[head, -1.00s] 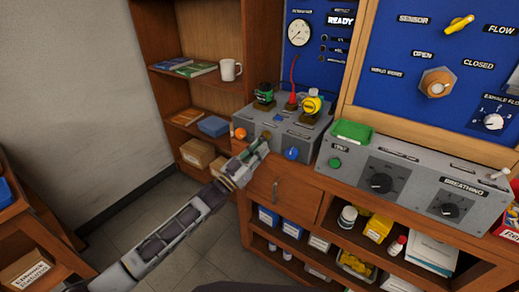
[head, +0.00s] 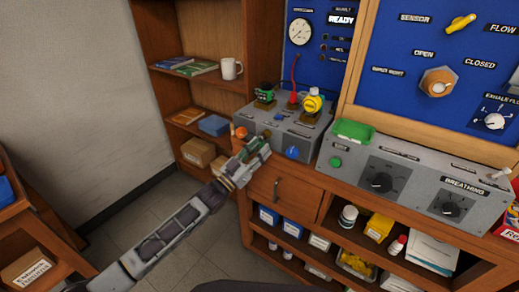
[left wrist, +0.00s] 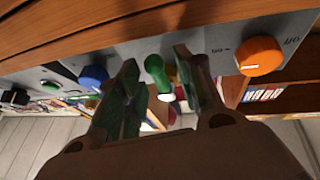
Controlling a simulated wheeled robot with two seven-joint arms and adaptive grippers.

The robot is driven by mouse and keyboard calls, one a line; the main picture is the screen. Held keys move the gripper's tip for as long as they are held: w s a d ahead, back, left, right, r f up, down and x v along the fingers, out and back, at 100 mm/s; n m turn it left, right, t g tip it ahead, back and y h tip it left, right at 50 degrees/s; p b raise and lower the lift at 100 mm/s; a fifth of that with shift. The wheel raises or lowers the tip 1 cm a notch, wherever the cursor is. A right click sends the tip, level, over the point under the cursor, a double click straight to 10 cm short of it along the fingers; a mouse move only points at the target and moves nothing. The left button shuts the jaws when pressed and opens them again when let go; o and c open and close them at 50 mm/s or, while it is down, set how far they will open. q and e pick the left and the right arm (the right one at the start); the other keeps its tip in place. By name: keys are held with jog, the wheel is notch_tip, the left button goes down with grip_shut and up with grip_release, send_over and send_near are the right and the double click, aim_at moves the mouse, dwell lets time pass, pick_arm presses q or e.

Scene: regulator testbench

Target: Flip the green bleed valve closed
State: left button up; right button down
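The green bleed valve handle (left wrist: 155,70) shows in the left wrist view on the grey panel front, between the orange knob and the blue knob. It lies between the two spread fingers of my left gripper, with a visible gap on each side. In the head view my left gripper (head: 257,151) is at the front of the small grey console (head: 283,139) and hides the handle there. My left gripper is open and holds nothing. My right gripper is out of view.
The orange knob (head: 240,133) and blue knob (head: 292,152) flank my left gripper closely. A wooden drawer (head: 285,190) lies just below. A larger grey console (head: 410,180) with dials stands to the right. Open shelves (head: 205,88) stand behind at left.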

pick_arm(q)
jog(key=v, duration=1.1)
jog(key=shift+a, duration=0.25)
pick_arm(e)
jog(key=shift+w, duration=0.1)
pick_arm(q)
jog(key=shift+s, duration=0.15)
jog(key=shift+f, duration=0.1)
